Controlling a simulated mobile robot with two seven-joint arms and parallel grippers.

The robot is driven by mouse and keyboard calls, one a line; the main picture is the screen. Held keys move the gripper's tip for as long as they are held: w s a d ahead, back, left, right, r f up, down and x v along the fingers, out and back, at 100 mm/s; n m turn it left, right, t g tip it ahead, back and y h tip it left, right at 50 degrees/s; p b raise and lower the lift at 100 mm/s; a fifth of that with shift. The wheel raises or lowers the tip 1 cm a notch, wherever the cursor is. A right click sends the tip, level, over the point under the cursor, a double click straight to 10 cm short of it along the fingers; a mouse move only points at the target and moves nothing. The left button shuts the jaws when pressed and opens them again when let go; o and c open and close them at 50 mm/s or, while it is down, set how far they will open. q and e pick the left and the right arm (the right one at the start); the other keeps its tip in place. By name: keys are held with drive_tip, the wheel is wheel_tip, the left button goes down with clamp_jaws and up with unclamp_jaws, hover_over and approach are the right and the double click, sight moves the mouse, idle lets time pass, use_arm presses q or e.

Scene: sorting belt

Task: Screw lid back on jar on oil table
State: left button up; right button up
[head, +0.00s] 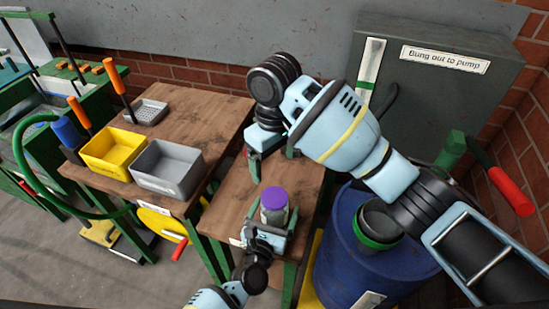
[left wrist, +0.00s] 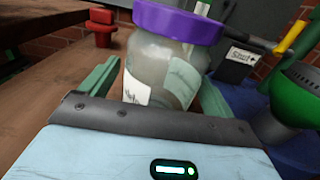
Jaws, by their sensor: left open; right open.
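The glass jar (head: 273,215) stands upright on the near end of the narrow wooden table (head: 232,190). The purple lid (head: 274,197) sits on its mouth; I cannot tell how tightly. In the left wrist view the jar (left wrist: 165,72), with a pale label, stands between green fingers, under the lid (left wrist: 178,22). My left gripper (head: 272,224) is open around the jar's body, from the near side; finger contact is unclear. My right gripper (head: 270,153) is open and empty above the table, behind the jar.
A yellow bin (head: 112,152), grey bin (head: 168,170) and grey perforated tray (head: 147,111) are on the wooden table at left. A blue drum (head: 345,260) with a green funnel (head: 375,243) stands at right. A dark cabinet (head: 440,105) stands behind.

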sight(271, 223)
use_arm(q)
drive_tip(key=v, duration=0.6)
drive_tip(key=shift+s+a+f+b, duration=0.1)
drive_tip(key=shift+s+b, duration=0.25)
drive_tip(key=shift+s+a, duration=0.15)
drive_tip(key=shift+s, duration=0.4)
use_arm(e)
drive_tip(key=shift+f, duration=1.2)
